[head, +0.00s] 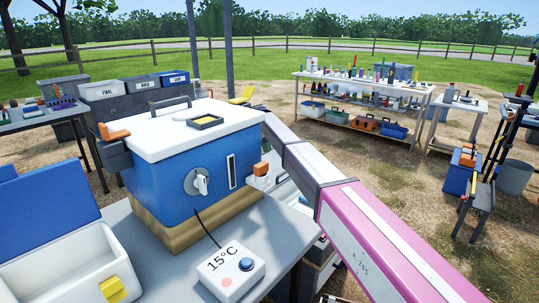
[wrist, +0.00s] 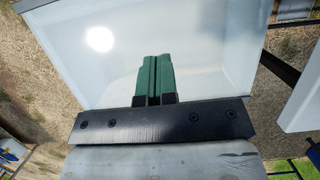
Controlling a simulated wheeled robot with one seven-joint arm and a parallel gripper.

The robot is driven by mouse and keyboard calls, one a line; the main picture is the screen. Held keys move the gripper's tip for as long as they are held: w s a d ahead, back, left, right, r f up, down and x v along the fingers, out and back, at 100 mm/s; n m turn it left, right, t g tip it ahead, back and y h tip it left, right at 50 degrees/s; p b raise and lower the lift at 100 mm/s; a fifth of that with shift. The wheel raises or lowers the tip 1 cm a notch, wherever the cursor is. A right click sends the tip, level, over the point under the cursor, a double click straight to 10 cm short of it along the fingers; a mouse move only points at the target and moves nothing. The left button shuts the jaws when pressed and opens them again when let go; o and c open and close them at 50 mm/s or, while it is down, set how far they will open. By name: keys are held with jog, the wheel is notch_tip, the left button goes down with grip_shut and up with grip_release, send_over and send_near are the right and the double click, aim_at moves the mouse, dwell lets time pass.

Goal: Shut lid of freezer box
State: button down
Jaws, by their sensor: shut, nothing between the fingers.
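A blue box (head: 215,170) with a white lid (head: 160,138) stands on the grey table; the lid lies level on top, with no gap showing at the front. Left of it is a smaller blue-and-white box (head: 70,268) with its blue lid (head: 45,212) raised and its white inside showing. No label shows which is the freezer box. My pink arm passes behind the larger box, which hides my gripper in the head view. In the wrist view my gripper (wrist: 156,75) has its green fingers together and empty, in front of a white panel (wrist: 105,75) I cannot identify.
A white controller (head: 230,272) reading 15°C sits in front, wired to the larger box. Orange latches (head: 115,132) show at its sides. A shelf table (head: 365,90) with bottles is farther right. Open dirt lies between.

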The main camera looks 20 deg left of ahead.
jog(key=x, duration=0.8)
jog(key=d, duration=0.2)
jog(key=s+d+f, duration=0.1)
jog(key=shift+s+d+f, duration=0.15)
jog(key=shift+d+f, duration=0.05)
jog(key=shift+d, duration=0.3)
jog(key=s+d, duration=0.4)
jog(key=d, duration=0.8)
jog(key=s+d, duration=0.4)
jog(key=d, duration=0.8)
jog(key=shift+s, duration=0.25)
jog(key=shift+d, duration=0.1)
